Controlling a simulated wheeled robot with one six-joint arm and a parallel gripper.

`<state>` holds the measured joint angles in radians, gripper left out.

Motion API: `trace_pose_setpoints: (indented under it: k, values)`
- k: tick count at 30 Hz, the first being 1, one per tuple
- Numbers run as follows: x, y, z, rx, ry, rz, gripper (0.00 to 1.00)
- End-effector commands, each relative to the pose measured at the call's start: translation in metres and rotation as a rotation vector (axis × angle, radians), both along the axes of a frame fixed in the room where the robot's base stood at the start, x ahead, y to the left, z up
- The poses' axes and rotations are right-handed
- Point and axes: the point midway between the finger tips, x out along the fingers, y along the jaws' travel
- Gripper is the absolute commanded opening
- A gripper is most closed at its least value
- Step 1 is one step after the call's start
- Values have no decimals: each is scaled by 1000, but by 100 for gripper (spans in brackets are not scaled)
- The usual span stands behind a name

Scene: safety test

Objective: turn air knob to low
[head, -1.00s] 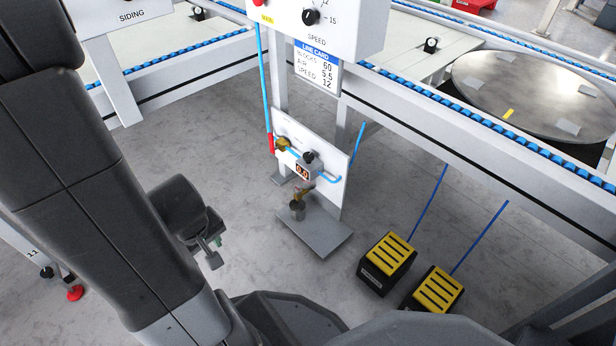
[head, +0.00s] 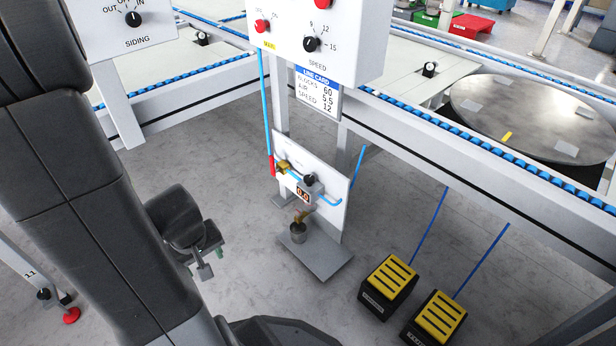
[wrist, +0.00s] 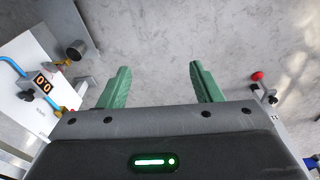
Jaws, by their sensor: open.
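The black air knob (head: 309,180) sits on a small regulator fixed to a white upright panel (head: 334,188). The regulator's display (head: 303,195) reads 0.0 and also shows in the wrist view (wrist: 42,84). A yellow brass fitting (head: 284,167) is left of the knob. My gripper (head: 212,262) hangs left of the panel, clearly apart from it, mostly hidden behind its own wrist. In the wrist view my gripper (wrist: 159,66) has its green fingers apart with only floor between them, and the panel is to the left.
A control box (head: 330,40) with a speed knob overhangs the panel. Its line card (head: 317,92) lists air 5.5. Two yellow-topped pedals (head: 388,284) stand on the floor at right. A red-footed post (head: 71,315) is at lower left. Floor around my gripper is clear.

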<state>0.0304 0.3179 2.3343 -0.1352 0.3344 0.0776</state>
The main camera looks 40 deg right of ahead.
Motion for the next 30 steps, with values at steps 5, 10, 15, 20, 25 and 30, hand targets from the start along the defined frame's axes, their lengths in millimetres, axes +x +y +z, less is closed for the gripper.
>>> trace_pose_setpoints:
  k: [5,10,15,20,25,30]
  values:
    - [77,-48,5,-5,6,-357,59]
    - [142,-116,5,-27,-1,-752,59]
    - [187,-199,2,-69,-33,-1155,59]
    - [210,-284,-4,-121,-87,-1532,59]
    - [215,-355,-9,-173,-157,-1841,59]
    - [212,-387,-11,-201,-198,-1989,59]
